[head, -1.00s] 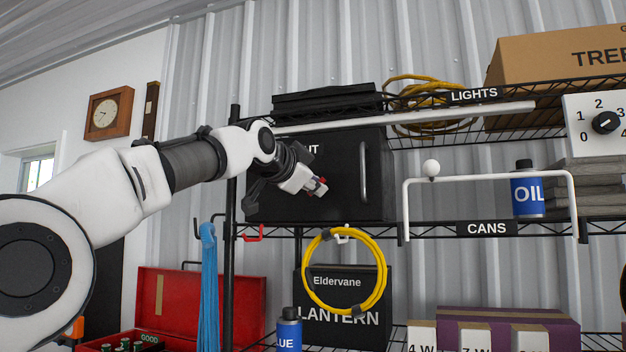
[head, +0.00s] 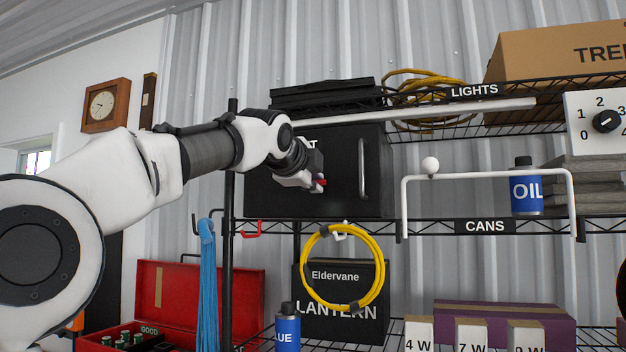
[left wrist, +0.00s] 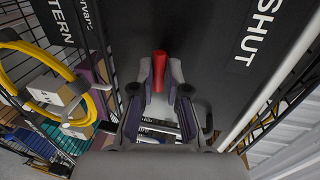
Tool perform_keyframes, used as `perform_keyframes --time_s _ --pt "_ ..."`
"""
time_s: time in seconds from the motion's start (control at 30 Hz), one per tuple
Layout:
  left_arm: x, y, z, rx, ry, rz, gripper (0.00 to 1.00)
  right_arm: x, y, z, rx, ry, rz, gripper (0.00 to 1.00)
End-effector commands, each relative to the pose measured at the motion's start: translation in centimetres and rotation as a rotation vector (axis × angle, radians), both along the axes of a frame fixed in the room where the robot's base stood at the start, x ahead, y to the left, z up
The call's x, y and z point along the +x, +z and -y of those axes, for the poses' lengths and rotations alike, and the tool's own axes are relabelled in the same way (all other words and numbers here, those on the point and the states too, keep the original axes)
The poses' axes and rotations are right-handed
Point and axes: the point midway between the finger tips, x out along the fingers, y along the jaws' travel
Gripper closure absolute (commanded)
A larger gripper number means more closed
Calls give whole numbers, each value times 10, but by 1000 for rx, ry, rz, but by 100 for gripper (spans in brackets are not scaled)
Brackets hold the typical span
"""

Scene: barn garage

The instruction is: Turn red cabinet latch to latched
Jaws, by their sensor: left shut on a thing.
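The black cabinet (head: 350,200) stands on the middle shelf, with a vertical grey handle on its front. Its red latch (left wrist: 159,70) is a short red bar, and only a bit of it shows in the head view (head: 323,183). My left gripper (left wrist: 160,80) is shut on the red latch, with one finger on each side of it. In the head view my left gripper (head: 316,183) is at the cabinet front, left of the handle. The label SHUT (left wrist: 257,35) shows in the left wrist view; my wrist hides most of it in the head view. My right gripper is not in view.
A white rail (head: 490,177) with a ball and a blue oil can (head: 525,188) are to the right. Below hang a yellow cable coil (head: 310,285), a red hook (head: 252,230) and blue rope (head: 207,280). A lantern box (head: 340,318) stands behind the coil.

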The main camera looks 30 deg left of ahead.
Motion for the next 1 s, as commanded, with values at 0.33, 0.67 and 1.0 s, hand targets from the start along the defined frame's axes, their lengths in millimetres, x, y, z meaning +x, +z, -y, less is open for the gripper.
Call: perform_keyframes --time_s 0.33,0.67,1.0 --pt "0 2 0 29 -1 -2 100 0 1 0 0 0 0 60" --pt "0 2 0 28 0 -2 60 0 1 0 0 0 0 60" --pt "0 1 0 26 0 -4 60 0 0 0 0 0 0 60"
